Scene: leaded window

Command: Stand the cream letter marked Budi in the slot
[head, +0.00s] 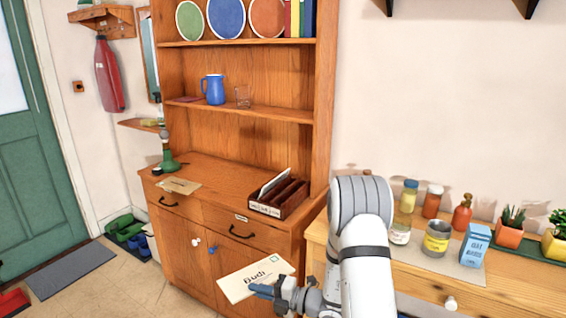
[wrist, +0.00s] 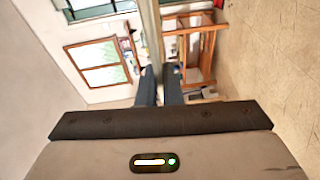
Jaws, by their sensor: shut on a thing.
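The cream letter marked Budi (head: 250,276) is held out in front of the dresser, its written face up towards the head camera. My gripper (head: 264,290) is shut on its lower edge. In the wrist view the letter (wrist: 152,35) shows edge-on as a pale strip between the two dark fingers of my gripper (wrist: 159,84). The dark wooden letter rack (head: 266,208) stands on the dresser top, above and right of the held letter and apart from it. A whitish letter stands in its left slot; the slots to the right look empty. The label on its front is too small to read.
A tan envelope (head: 179,186) lies flat on the dresser top (head: 222,178), near a green lamp (head: 168,162). A side table (head: 515,275) at right holds jars, a tin, a blue carton (head: 475,245) and plants.

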